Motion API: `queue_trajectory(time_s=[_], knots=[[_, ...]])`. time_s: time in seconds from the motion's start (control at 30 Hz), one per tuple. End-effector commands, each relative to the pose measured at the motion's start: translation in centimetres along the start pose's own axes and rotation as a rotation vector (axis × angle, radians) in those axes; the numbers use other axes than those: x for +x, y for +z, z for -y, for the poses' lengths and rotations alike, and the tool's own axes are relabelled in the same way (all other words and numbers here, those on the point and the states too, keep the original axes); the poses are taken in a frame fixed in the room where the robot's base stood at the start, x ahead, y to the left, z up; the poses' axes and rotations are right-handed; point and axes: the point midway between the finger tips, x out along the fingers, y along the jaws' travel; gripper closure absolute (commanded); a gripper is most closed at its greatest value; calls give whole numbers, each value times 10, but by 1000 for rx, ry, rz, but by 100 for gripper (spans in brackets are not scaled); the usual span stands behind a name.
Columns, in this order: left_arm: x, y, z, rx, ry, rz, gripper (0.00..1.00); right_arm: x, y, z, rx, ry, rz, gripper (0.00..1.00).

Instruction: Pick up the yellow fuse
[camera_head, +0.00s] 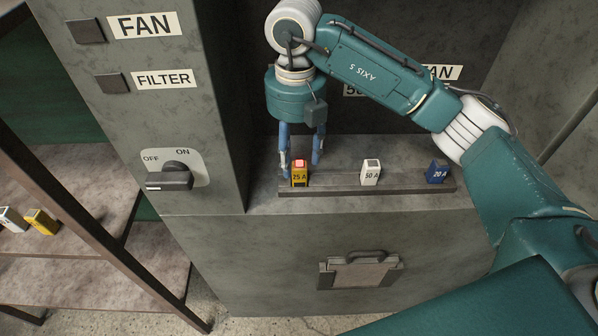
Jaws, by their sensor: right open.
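Another yellow fuse (41,221) lies on the shelf at the far left. My left gripper is not in view.
A white 50 A fuse (371,172) and a blue 20 A fuse (437,172) stand on the same rack. A white fuse (11,219) lies on the left shelf (85,265). The cabinet's side panel with a rotary switch (170,178) stands left of my gripper.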

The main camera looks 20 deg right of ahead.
Motion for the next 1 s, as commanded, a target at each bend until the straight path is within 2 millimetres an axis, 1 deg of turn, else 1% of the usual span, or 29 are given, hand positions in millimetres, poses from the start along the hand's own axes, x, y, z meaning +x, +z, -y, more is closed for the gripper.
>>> queue_trajectory(time_s=[0.03, 0.1, 0.2, 0.27, 0.37, 0.43, 0.53, 0.67, 0.8, 0.87, 0.9, 0.97, 1.0], knots=[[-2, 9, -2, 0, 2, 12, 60, 4, 0, 0, 0, 0, -1, 52], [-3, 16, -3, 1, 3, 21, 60, 9, 0, 0, 0, 1, 0, 52], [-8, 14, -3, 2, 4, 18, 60, 15, 1, 2, 1, 0, -1, 52], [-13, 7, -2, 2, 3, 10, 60, 22, 1, 4, 1, -1, -3, 52], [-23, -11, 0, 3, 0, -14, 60, 36, 3, 8, 1, 0, -4, 52], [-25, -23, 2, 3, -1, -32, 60, 48, 4, 8, 0, 1, -2, 52], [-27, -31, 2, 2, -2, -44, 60, 58, 4, 8, 1, 1, -1, 52], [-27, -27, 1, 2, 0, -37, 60, 62, 5, 7, 0, 3, 2, 52], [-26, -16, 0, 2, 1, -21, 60, 62, 5, 7, 0, 2, 2, 52], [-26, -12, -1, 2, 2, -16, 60, 62, 5, 7, 0, 2, 2, 64], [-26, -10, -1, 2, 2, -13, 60, 62, 5, 7, 0, 2, 2, 72], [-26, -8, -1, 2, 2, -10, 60, 62, 5, 7, 0, 2, 2, 83], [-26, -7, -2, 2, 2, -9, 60, 62, 5, 7, 0, 2, 2, 91]])
